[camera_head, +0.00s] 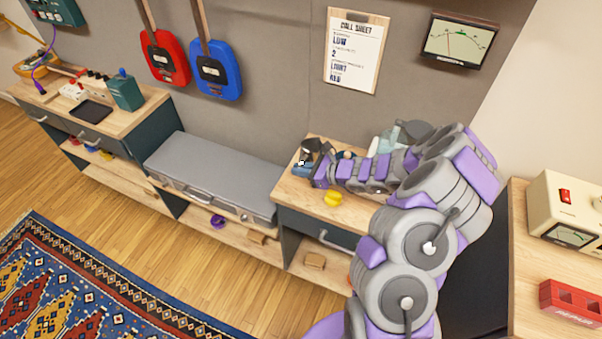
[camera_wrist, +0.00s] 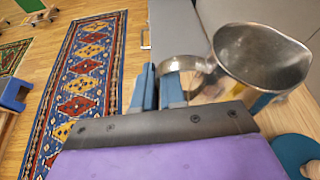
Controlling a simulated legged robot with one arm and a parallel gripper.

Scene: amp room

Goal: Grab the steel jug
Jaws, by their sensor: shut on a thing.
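The steel jug (camera_wrist: 262,58) shows large in the wrist view, shiny, with its open mouth facing the camera and its looped handle (camera_wrist: 192,68) on the left. My gripper (camera_wrist: 160,88) has its two blue fingers close together at that handle and is shut on it. In the head view my gripper (camera_head: 306,167) is small, over the wooden top of the right-hand cabinet (camera_head: 290,190). I cannot tell whether the jug touches the cabinet top.
A yellow object (camera_head: 333,199) lies at the cabinet's front edge. A grey case (camera_head: 212,175) rests on the lower bench to the left. Teal items (camera_head: 405,133) stand behind my arm. The wood floor and patterned rug (camera_head: 75,285) in front are clear.

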